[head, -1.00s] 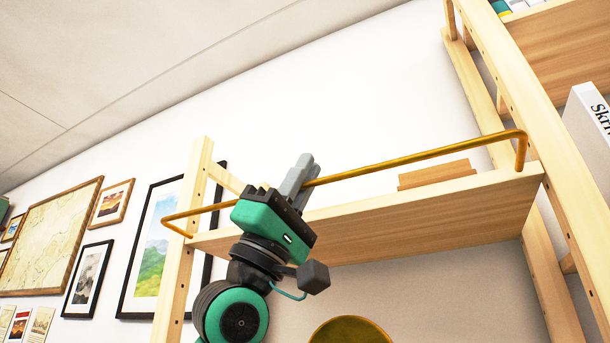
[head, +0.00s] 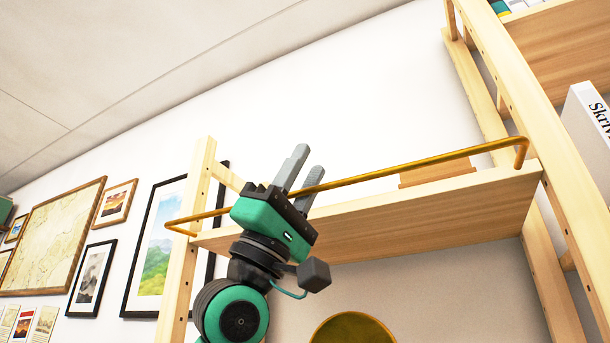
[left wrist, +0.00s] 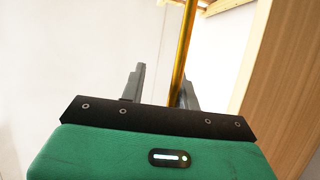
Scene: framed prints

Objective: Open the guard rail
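The guard rail (head: 420,165) is a thin golden bar along the front of a light wooden shelf board (head: 440,217), with a bent end at each side. My left gripper (head: 303,165) is at the rail's left half, fingers pointing up and spread apart. In the left wrist view the rail (left wrist: 184,50) runs up the picture between the two finger lines, closer to the right finger. My left gripper (left wrist: 160,88) is open there and holds nothing. Whether a finger touches the rail I cannot tell. My right gripper is not in view.
A wooden block-like item (head: 437,173) lies on the board behind the rail. Wooden posts (head: 190,240) flank the shelf, and a white book (head: 588,125) stands at the right. A round golden object (head: 352,330) shows below. Framed prints (head: 55,235) hang on the left wall.

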